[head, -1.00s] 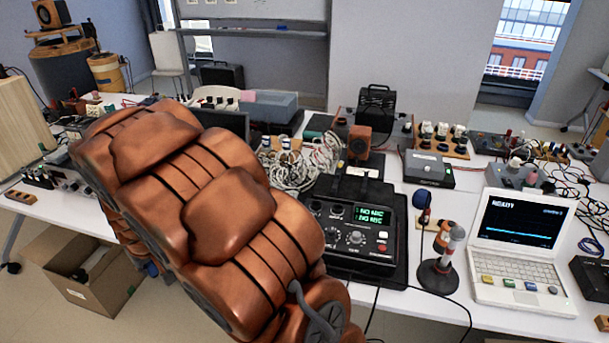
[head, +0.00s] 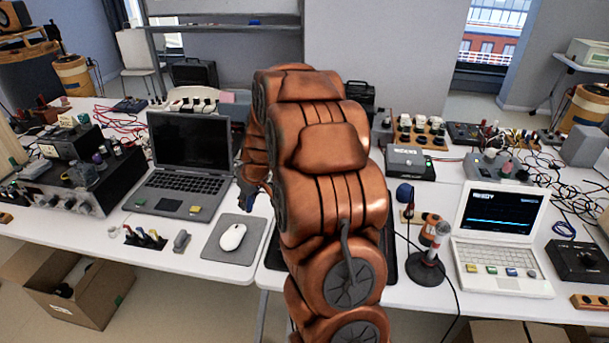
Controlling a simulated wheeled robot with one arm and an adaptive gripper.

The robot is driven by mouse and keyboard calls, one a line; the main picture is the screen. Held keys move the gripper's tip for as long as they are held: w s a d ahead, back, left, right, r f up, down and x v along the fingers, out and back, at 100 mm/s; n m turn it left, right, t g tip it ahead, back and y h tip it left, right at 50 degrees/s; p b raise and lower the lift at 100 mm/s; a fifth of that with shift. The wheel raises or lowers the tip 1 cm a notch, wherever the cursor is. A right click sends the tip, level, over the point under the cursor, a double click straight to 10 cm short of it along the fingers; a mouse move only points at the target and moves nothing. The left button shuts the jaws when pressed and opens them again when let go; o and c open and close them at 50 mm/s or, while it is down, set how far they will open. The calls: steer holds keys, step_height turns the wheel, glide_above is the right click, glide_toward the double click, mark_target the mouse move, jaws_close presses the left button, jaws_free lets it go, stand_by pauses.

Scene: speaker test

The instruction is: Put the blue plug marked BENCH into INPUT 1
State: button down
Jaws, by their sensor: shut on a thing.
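My arm fills the middle of the head view. My gripper (head: 250,194) shows only in part at its left side, above the table near the laptop and mouse pad. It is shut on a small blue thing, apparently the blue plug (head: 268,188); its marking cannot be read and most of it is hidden. The black recorder with the green display is hidden behind my arm, and INPUT 1 cannot be seen. Only edges of the black mat (head: 274,250) under it show.
A dark laptop (head: 188,150), a white mouse (head: 233,237) on a grey pad and a rack unit (head: 80,185) stand on the left. A microphone on a stand (head: 427,262) and a white laptop (head: 502,220) stand on the right. A thin cable runs near the microphone.

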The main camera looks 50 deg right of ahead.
steer(key=s+d+r+p, duration=0.1)
steer(key=s+d, duration=0.3)
steer(key=d, duration=0.4)
steer(key=s+d+r+p, duration=0.1)
steer(key=s+d, duration=0.2)
steer(key=d, duration=0.5)
steer(key=shift+a+f, duration=0.2)
steer(key=shift+f, duration=2)
steer(key=shift+f+b, duration=0.75)
steer(key=shift+f, duration=0.15)
steer(key=shift+s+b, duration=0.1)
steer(key=shift+b, duration=0.45)
steer(key=shift+d+f+b, duration=0.1)
steer(key=shift+f+b, duration=0.15)
steer(key=shift+b, duration=0.15)
steer(key=c, duration=0.9)
jaws_free()
steer(key=shift+r, duration=0.1)
steer(key=v, duration=1.1)
steer(key=shift+s+r, duration=0.3)
steer(key=shift+s, duration=0.05)
